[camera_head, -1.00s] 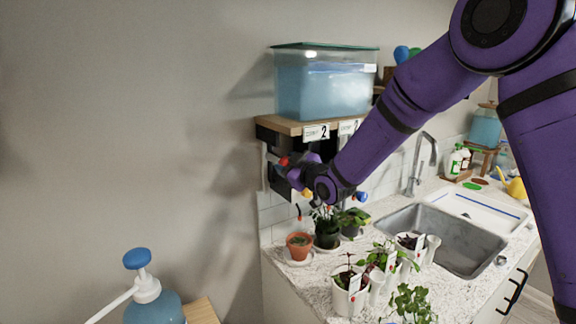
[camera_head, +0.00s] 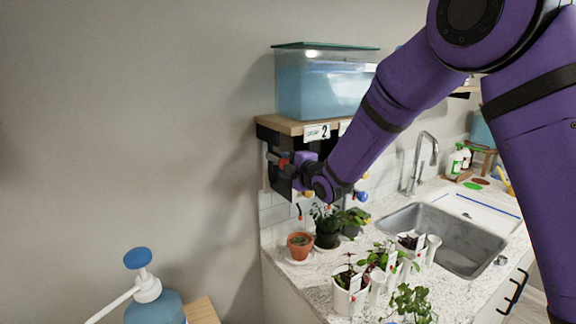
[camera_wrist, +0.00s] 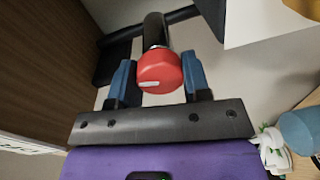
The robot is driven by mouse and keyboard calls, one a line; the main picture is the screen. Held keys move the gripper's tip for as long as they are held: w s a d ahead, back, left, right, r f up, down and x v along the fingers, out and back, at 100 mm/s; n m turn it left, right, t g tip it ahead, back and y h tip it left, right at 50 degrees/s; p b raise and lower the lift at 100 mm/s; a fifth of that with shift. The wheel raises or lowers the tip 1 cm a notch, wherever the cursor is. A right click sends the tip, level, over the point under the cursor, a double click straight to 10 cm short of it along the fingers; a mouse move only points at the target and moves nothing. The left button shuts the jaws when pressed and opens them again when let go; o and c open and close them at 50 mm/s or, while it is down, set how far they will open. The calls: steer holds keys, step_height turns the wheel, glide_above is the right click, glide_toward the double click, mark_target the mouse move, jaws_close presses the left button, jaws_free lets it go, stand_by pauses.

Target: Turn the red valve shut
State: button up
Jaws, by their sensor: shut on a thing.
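The red valve (camera_wrist: 159,72) is a round red knob with a pale mark line on its face, on a dark pipe under the shelf. In the wrist view it sits between the two blue fingers of my gripper (camera_wrist: 155,80), which is shut on it. In the head view a bit of the red valve (camera_head: 284,162) shows beside my gripper (camera_head: 288,169), below the shelf's left end. My wrist and forearm hide much of the pipework there.
A lidded water tank (camera_head: 325,85) stands on the wooden shelf (camera_head: 289,125) above the valve. Potted plants, including a terracotta pot (camera_head: 300,246), stand on the counter below. A sink (camera_head: 450,238) lies to the right. A blue-topped pump bottle (camera_head: 153,306) is at lower left.

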steer(key=shift+f+n, duration=0.1)
steer(key=shift+n, duration=1.4)
steer(key=shift+s, duration=0.1)
steer(key=o, duration=0.9)
steer(key=v, duration=1)
steer(key=shift+s+d, duration=0.15)
steer(key=shift+s, duration=0.2)
